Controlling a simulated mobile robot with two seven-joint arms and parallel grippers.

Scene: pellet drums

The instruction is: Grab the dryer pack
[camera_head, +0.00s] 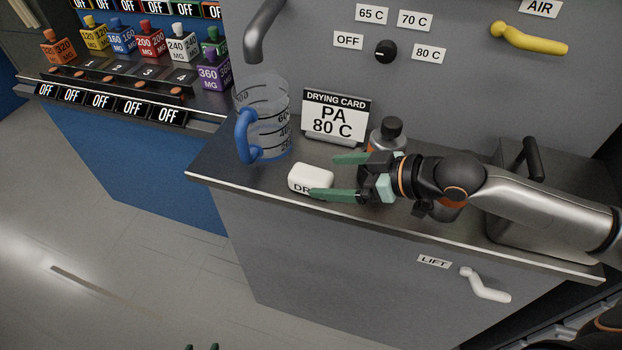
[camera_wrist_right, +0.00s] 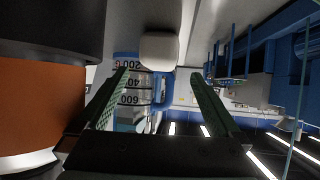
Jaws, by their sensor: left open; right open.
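The dryer pack (camera_head: 308,175) is a small white rounded block on the grey counter, its dark lettering partly covered. In the right wrist view the pack (camera_wrist_right: 159,49) shows ahead of the fingers, between their lines. My right gripper (camera_head: 331,177) is open, with green fingers pointing left at the pack. The near finger overlaps the pack's lettered side in the head view; the far finger is behind its right end. I cannot tell whether either touches it. My left gripper (camera_head: 201,347) shows only its two separated green tips at the bottom edge, away from the counter.
A clear jug (camera_head: 270,115) with a blue handle stands left of the pack. A drying card (camera_head: 335,117) stands behind, and a dark-capped bottle (camera_head: 389,133) is close behind my right gripper. A grey lidded box (camera_head: 520,215) is at right. The counter's front edge is close.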

